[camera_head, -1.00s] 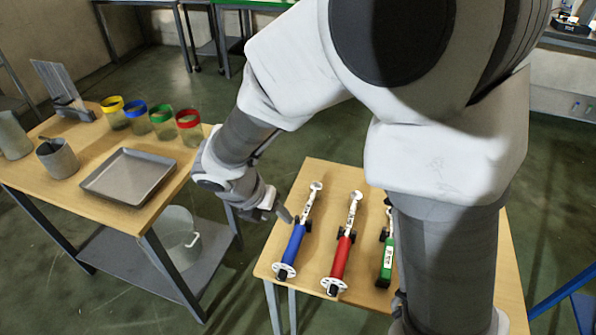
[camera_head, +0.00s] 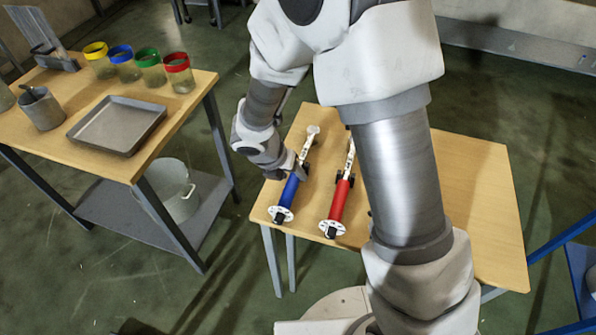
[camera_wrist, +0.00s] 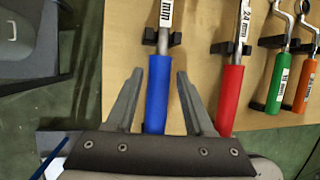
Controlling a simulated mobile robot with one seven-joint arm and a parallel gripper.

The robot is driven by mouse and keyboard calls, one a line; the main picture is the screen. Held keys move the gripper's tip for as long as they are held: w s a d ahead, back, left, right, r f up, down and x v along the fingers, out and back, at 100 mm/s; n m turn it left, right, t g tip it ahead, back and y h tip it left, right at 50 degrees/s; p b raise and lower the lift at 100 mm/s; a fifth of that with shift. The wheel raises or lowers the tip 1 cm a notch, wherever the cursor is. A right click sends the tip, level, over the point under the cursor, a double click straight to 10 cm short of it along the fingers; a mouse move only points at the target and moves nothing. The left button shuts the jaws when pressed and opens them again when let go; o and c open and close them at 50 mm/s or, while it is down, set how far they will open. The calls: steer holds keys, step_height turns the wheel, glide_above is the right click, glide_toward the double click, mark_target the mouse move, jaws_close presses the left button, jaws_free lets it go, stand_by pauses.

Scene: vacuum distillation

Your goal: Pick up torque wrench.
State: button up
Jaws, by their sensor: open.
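Several torque wrenches lie in a row on black rests on the wooden table. The blue-handled wrench (camera_head: 288,190) is the leftmost; it also shows in the wrist view (camera_wrist: 158,92). The red-handled wrench (camera_head: 339,200) is beside it and also shows in the wrist view (camera_wrist: 230,98). Green (camera_wrist: 277,82) and orange (camera_wrist: 303,84) wrenches lie further right, hidden behind my arm in the head view. My gripper (camera_wrist: 154,75) is open, its fingers on either side of the blue handle in the picture. I cannot tell whether the fingers are down at handle height. In the head view my gripper (camera_head: 296,172) is by the blue wrench.
The wooden table (camera_head: 470,200) is bare on its right side. A second table at left holds a metal tray (camera_head: 117,125), colour-rimmed jars (camera_head: 150,67) and a grey cup (camera_head: 41,108). A bucket (camera_head: 168,190) stands on its lower shelf.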

mark_target(293, 175)
steer(key=b+x, duration=0.1)
steer(key=x, duration=0.2)
steer(key=shift+w+f, duration=0.2)
steer(key=shift+f, duration=0.05)
steer(key=shift+r, duration=0.1)
jaws_close()
stand_by(1.0)
